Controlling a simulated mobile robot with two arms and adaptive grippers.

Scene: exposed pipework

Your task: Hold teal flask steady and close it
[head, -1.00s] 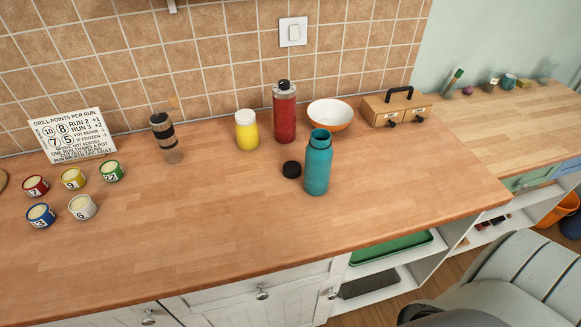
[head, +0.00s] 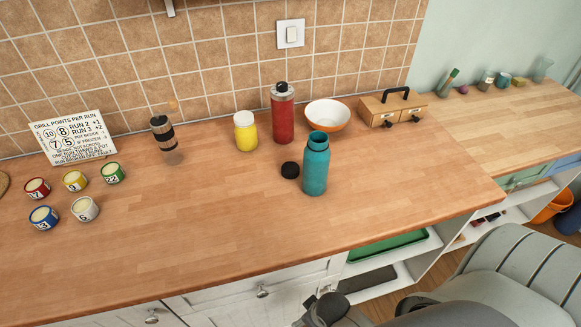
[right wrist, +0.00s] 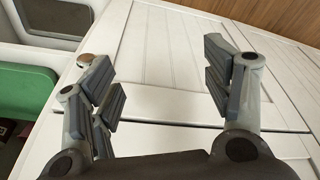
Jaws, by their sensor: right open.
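The teal flask (head: 316,168) stands upright and open-topped on the wooden counter, in the middle right of the head view. A black cap (head: 290,170) lies on the counter just left of the flask, apart from it. In the right wrist view my right gripper (right wrist: 168,85) is open and empty, in front of the white cabinet front. In the head view a dark part of my right arm shows at the bottom edge, below the counter edge and well away from the flask. My left gripper is in neither view.
A red flask (head: 283,115), a yellow jar (head: 246,134) and a bowl (head: 328,114) stand behind the flask. A wooden drawer box (head: 391,108) is behind right. Numbered pots and a sign (head: 72,138) are at left. The counter (head: 215,220) in front is clear. White cabinet doors (right wrist: 165,50) are below.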

